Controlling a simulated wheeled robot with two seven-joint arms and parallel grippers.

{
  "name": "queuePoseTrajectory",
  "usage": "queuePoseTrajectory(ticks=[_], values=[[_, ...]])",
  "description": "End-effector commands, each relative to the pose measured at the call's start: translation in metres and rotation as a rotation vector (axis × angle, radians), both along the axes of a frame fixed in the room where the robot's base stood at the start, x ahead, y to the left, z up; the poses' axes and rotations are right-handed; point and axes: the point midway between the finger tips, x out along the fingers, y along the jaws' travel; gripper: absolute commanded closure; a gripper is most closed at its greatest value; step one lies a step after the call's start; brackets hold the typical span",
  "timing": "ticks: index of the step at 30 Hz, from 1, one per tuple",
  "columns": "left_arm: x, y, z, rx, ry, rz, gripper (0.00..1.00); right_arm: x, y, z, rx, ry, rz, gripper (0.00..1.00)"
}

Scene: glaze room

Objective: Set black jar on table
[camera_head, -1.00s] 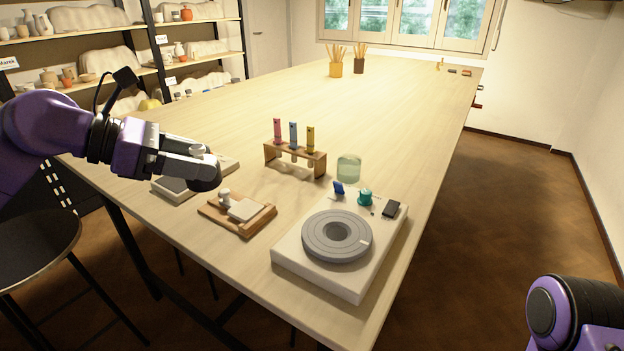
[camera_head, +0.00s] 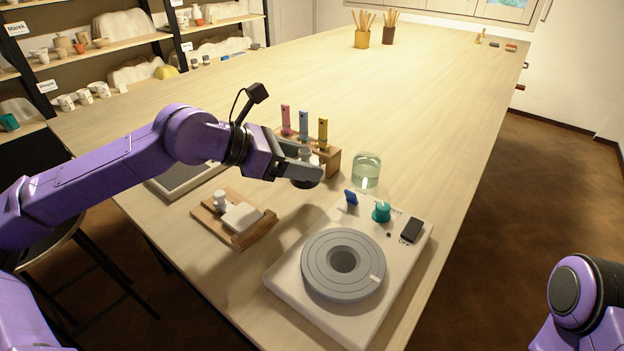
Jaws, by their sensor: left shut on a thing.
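My left gripper (camera_head: 298,168) reaches in from the left over the table. It is shut on a small dark jar (camera_head: 306,183), seen as a rounded dark body below the fingers with a greyish top above them. The fingers hide much of it.
A white wheel unit (camera_head: 290,271) is at the front. A wooden board (camera_head: 245,238) and a grey tray (camera_head: 180,181) lie left. The table's far middle is clear.

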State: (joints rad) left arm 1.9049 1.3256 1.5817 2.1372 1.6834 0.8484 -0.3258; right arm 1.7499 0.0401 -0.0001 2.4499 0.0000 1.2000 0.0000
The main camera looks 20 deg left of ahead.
Motion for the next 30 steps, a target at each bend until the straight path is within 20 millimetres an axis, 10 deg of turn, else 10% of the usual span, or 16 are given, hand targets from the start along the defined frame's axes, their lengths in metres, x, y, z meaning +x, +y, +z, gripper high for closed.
queuePoseTrajectory(ticks=[12, 21, 22, 30], values=[[0.008, -0.018, -0.052, -0.001, -0.001, 0.001, 0.82, 0.0, 0.0, 0.0, 0.0, 0.0, 0.0, 0.57], [0.008, -0.018, -0.056, -0.001, -0.004, 0.001, 0.82, 0.0, 0.0, -0.001, 0.0, 0.0, 0.0, 0.57], [0.008, -0.018, -0.056, -0.001, -0.002, 0.0, 0.34, 0.0, 0.0, -0.001, 0.0, 0.0, 0.0, 0.57], [0.008, -0.018, -0.055, 0.0, -0.002, 0.0, 0.3, 0.0, 0.0, 0.0, 0.0, 0.0, 0.0, 0.57]])
